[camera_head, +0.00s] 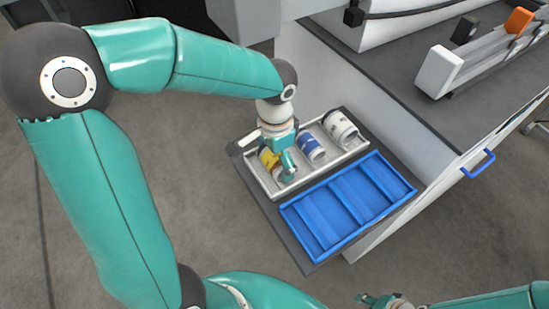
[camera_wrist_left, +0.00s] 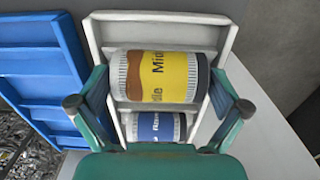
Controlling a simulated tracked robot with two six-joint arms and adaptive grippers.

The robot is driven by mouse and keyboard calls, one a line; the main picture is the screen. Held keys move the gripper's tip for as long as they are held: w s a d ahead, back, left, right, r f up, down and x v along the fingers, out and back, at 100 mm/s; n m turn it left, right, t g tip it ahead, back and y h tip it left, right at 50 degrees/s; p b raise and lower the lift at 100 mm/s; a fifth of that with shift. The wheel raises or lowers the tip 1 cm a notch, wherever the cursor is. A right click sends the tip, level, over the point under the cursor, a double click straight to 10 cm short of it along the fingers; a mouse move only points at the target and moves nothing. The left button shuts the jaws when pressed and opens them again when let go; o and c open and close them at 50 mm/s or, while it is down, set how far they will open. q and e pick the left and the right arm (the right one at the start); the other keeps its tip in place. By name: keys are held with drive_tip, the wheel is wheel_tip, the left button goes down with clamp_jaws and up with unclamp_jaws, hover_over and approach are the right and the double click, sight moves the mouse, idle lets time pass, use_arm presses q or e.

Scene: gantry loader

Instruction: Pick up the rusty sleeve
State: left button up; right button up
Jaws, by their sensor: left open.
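A sleeve with a yellow label and a brown, rust-like patch (camera_wrist_left: 139,76) lies on its side in a compartment of the white tray (camera_wrist_left: 97,40). In the head view this yellow-labelled sleeve (camera_head: 267,157) is partly hidden by my left gripper (camera_head: 286,166). The left gripper is open above it, and in the left wrist view its fingers stand on either side of the sleeve; contact cannot be told. My right gripper (camera_head: 378,300) is at the bottom edge of the head view, and its opening is unclear.
A blue-labelled sleeve (camera_head: 312,147) and a white sleeve with dark marks (camera_head: 340,127) lie in the other tray compartments. An empty blue divided tray (camera_head: 349,206) sits beside the white tray on a dark shelf. A machine side panel with a blue handle (camera_head: 479,164) stands at right.

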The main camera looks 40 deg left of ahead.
use_arm(q)
drive_tip(key=shift+f, duration=0.3)
drive_tip(key=c, duration=1.2)
drive_tip(key=shift+c, duration=0.4)
drive_tip(key=shift+w+r, duration=0.1)
drive_tip(key=shift+r, duration=0.05)
